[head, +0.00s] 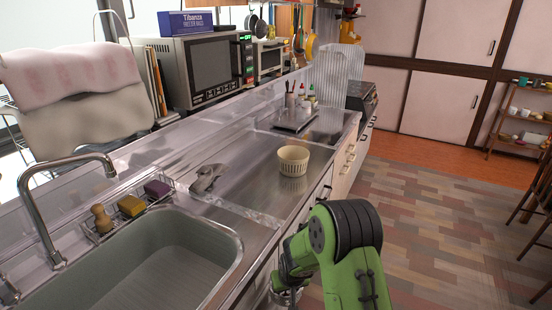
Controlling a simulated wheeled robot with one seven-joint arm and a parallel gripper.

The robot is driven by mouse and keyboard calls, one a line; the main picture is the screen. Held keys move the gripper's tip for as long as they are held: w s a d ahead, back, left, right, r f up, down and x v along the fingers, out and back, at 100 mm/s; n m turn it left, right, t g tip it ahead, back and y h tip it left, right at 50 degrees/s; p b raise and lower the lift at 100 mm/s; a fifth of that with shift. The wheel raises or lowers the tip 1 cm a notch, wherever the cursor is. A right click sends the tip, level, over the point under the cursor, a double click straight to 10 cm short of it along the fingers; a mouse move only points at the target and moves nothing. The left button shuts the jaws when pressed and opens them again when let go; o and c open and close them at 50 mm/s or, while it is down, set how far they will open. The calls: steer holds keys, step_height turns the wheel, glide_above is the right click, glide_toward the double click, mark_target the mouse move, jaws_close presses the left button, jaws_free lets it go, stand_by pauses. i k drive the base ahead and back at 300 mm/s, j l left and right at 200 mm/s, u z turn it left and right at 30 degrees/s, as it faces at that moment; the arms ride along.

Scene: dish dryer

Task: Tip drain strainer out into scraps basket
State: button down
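My arm reaches in from the bottom, and my gripper (284,286) hangs low in front of the counter's front edge, partly hidden by my own arm. Its fingertips do not show clearly. A small round metallic thing (287,299) shows just below it at the bottom edge; it may be the drain strainer, but I cannot tell whether it is gripped. A cream, ribbed, round container (293,160) stands upright on the steel counter, beyond my gripper; it may be the scraps basket. Its inside shows only in part.
The grey sink (165,262) is at lower left, with a curved tap (42,215) and a rack of sponges and a brush (128,207). A crumpled grey cloth (208,178) lies on the counter (245,180). Open floor (430,230) lies to the right.

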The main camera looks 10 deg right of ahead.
mark_target(293, 162)
steer(key=i+l+u, duration=0.1)
steer(key=l+u, duration=0.3)
steer(key=l, duration=0.2)
steer(key=l+u, duration=0.4)
steer(key=l, duration=0.25)
steer(key=l+u, duration=0.35)
steer(key=l, duration=0.3)
